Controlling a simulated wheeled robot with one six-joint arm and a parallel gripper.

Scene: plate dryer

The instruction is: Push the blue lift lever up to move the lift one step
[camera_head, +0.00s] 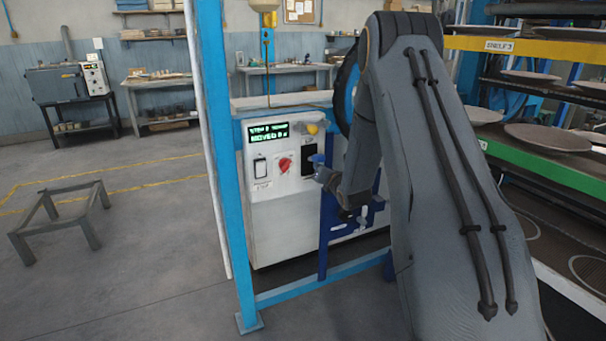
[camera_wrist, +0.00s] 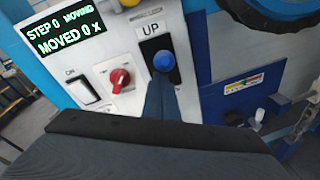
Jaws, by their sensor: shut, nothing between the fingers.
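The blue lift lever (camera_wrist: 164,61) has a round blue knob on a black slotted plate marked UP, on the white control panel (camera_head: 265,207). The knob (camera_head: 317,158) also shows in the head view, just above my gripper's tip. My gripper (camera_wrist: 163,84) is shut and empty, its fingertips right below the knob; whether they touch it I cannot tell. In the head view my gripper (camera_head: 322,173) reaches the panel from the right. The green display (camera_wrist: 62,32) reads "STEP 0 MOVING" and "MOVED 0 x".
A red rotary knob (camera_wrist: 120,78) and a white ON switch (camera_wrist: 83,91) are left of the lever. A yellow button (camera_head: 312,128) is above it. A blue frame post (camera_head: 222,150) stands left of the panel. The plate rack (camera_head: 560,140) is at the right.

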